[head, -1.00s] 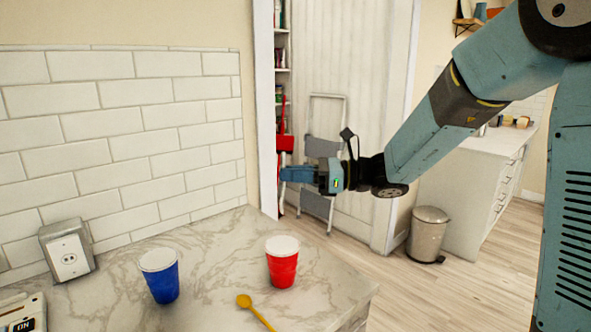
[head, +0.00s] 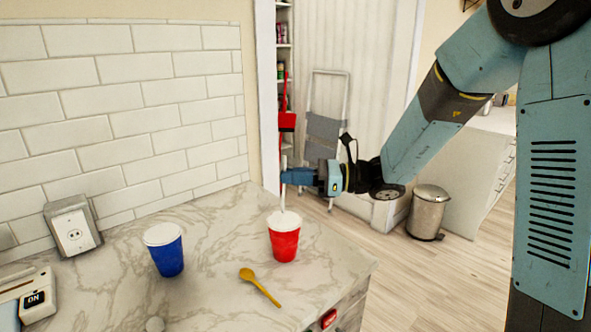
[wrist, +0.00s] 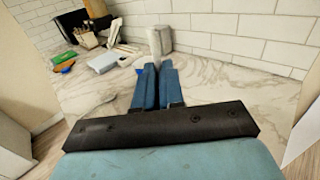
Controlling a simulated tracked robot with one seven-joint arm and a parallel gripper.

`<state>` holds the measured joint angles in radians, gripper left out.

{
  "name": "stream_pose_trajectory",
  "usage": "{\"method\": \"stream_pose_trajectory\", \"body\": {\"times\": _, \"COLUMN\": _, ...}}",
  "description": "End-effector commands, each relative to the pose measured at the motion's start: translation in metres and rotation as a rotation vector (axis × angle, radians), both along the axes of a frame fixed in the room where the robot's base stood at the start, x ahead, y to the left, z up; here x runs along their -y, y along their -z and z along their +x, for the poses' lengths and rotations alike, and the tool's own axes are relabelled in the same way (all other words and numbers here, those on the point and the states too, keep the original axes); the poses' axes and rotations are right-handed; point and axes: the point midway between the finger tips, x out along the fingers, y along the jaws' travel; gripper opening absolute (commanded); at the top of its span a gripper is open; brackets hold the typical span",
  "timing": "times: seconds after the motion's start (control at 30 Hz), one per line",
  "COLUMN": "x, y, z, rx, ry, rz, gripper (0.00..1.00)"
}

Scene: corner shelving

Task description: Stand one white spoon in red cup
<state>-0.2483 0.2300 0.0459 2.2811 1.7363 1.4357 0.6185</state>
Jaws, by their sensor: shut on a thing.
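My gripper (head: 286,176) is shut on a white spoon (head: 283,197) above the red cup (head: 284,242) in the head view. The spoon is upright, and its lower end shows at the cup's white rim. I cannot tell how far inside the cup it reaches. The red cup stands upright near the right side of the marble counter. In the wrist view my blue fingers (wrist: 158,67) are close together. The spoon and the red cup cannot be made out there.
A blue cup (head: 165,251) stands left of the red cup. A yellow spoon (head: 260,286) lies on the counter (head: 215,240) in front. An outlet box (head: 73,229) is by the tiled wall. A bin (head: 428,213) stands on the floor at right.

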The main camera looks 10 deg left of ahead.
Motion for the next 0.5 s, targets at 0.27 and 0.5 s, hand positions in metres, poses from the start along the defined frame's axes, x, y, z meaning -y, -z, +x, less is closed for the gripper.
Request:
{"method": "stream_pose_trajectory", "body": {"times": 0.27, "x": 0.0, "y": 0.018, "z": 0.0, "rx": -0.002, "ry": 0.0, "rz": 0.0, "gripper": 0.0}}
{"method": "stream_pose_trajectory", "body": {"times": 0.5, "x": 0.0, "y": 0.034, "z": 0.0, "rx": -0.003, "ry": 0.0, "rz": 0.0, "gripper": 0.0}}
